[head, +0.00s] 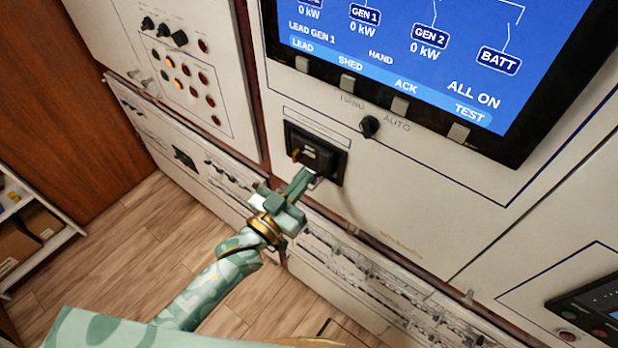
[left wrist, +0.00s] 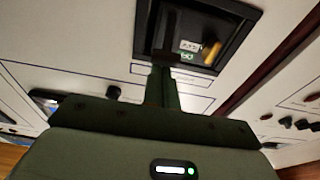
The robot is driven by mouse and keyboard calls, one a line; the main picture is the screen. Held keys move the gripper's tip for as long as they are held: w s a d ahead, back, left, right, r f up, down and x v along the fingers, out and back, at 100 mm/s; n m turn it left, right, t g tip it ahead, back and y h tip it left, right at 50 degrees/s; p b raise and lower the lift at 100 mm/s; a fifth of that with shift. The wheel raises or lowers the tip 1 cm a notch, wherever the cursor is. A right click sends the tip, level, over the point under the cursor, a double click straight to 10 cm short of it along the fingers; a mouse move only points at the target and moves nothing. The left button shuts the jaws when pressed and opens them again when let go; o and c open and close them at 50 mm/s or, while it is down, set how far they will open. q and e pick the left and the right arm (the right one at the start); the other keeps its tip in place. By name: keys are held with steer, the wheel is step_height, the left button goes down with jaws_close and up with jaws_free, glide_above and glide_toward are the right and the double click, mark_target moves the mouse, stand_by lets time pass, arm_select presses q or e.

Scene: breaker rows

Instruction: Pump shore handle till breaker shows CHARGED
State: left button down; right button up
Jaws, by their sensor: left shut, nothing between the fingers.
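The breaker (head: 318,152) is a dark recessed unit in the white panel below the blue screen. It has a black handle and a yellow-brown knob or lever beside it. In the left wrist view the breaker (left wrist: 228,30) fills the top, with a small white flag and a small green flag (left wrist: 187,56); their lettering is too small to read. My left gripper (head: 309,175) is shut and empty, its fingertips at the lower edge of the breaker, by the handle. The wrist view shows the closed fingers (left wrist: 161,72) overlapping the handle's dark lower end; I cannot tell whether they touch. My right gripper is not in view.
The screen (head: 400,50) with a row of buttons below it overhangs above right. A HAND/AUTO knob (head: 369,126) is right of the breaker. A switch and lamp panel (head: 185,75) stands left. Shelves with boxes (head: 25,230) are far left. The wooden floor is clear.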

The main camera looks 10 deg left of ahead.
arm_select(q)
steer(key=b, duration=0.1)
steer(key=f+t+b, duration=0.1)
steer(key=s+f+b, duration=0.1)
steer(key=shift+a+f+t+h, duration=0.15)
steer(key=shift+a+t+h, duration=0.15)
steer(key=shift+h, duration=0.1)
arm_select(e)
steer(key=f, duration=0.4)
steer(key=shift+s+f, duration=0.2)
arm_select(q)
steer(key=shift+f, duration=0.15)
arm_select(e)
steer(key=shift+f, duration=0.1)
arm_select(q)
step_height(320, 180, up, 4)
steer(key=p, duration=0.4)
steer(key=b+v, duration=0.2)
steer(key=v, duration=0.8)
steer(key=shift+f, duration=0.25)
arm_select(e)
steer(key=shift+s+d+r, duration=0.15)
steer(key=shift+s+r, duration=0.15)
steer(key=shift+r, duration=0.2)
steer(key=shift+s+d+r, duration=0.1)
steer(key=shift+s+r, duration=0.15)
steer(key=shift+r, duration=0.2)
